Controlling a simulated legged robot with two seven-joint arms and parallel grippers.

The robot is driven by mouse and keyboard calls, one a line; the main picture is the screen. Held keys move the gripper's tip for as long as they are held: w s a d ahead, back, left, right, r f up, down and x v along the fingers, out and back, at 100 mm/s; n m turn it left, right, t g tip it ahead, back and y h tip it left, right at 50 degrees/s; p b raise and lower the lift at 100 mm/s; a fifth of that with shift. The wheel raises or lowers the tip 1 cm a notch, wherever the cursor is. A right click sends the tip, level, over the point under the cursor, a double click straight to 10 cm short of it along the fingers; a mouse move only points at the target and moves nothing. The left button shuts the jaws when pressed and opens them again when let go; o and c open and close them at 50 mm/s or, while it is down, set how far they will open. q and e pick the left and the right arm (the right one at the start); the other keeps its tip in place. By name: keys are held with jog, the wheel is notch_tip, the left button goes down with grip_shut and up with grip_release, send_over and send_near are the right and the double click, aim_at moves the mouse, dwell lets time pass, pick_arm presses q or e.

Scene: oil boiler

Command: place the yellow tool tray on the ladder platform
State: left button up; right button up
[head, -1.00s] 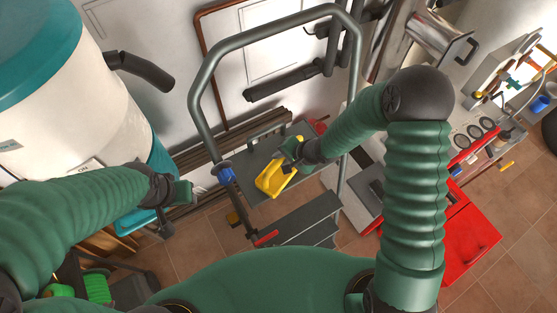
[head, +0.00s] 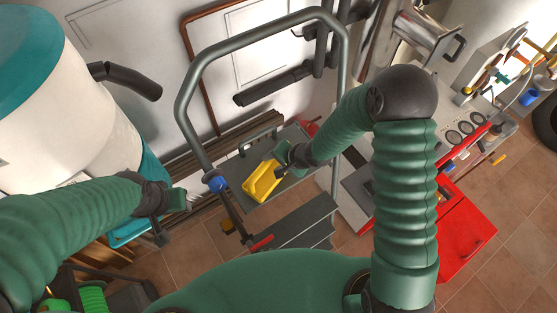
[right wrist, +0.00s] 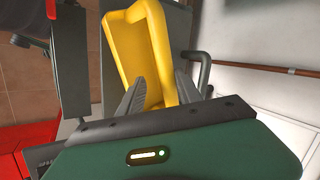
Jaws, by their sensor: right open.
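The yellow tool tray (head: 261,182) is at the ladder platform (head: 243,163), a dark grey plate, and overlaps it in the head view. It appears to rest there, but its underside is hidden. My right gripper (head: 283,160) is at the tray's far right end. In the right wrist view the open fingers (right wrist: 157,92) straddle the near rim of the tray (right wrist: 130,45); contact cannot be made out. My left gripper (head: 178,199) hangs empty to the left of the ladder, and its finger opening is unclear.
The ladder's grey hoop rail (head: 250,38) arches around the platform. A lower dark step (head: 295,228) is nearer me. The white and teal boiler tank (head: 75,95) stands at left, a red cabinet (head: 465,225) at right. Tiled floor shows between.

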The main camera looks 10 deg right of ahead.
pick_arm(q)
jog(key=a+r+p, duration=0.3)
pick_arm(e)
jog(key=s+d+r, duration=0.1)
jog(key=s+r, duration=0.4)
jog(key=r, duration=0.5)
jog(key=s+d+r+n+h, duration=0.25)
jog(key=d+n+h, duration=0.2)
jog(key=d, duration=0.55)
jog(key=s+r+n+g, duration=0.2)
jog(key=s+r+n, duration=0.3)
jog(key=s, duration=0.3)
pick_arm(q)
jog(key=s+b+x, duration=0.3)
jog(key=b+x, duration=0.9)
jog(key=b, duration=0.1)
jog(key=s+d+f+b+x, duration=0.1)
jog(key=s+b+x, duration=0.1)
jog(key=b+x, duration=1.1)
jog(key=shift+s+d+f, duration=0.3)
jog(key=shift+s+f, duration=0.05)
jog(key=shift+s, duration=0.1)
pick_arm(e)
notch_tip(320, 180, down, 27)
jog(key=shift+w+r, duration=0.15)
jog(key=shift+w, duration=0.05)
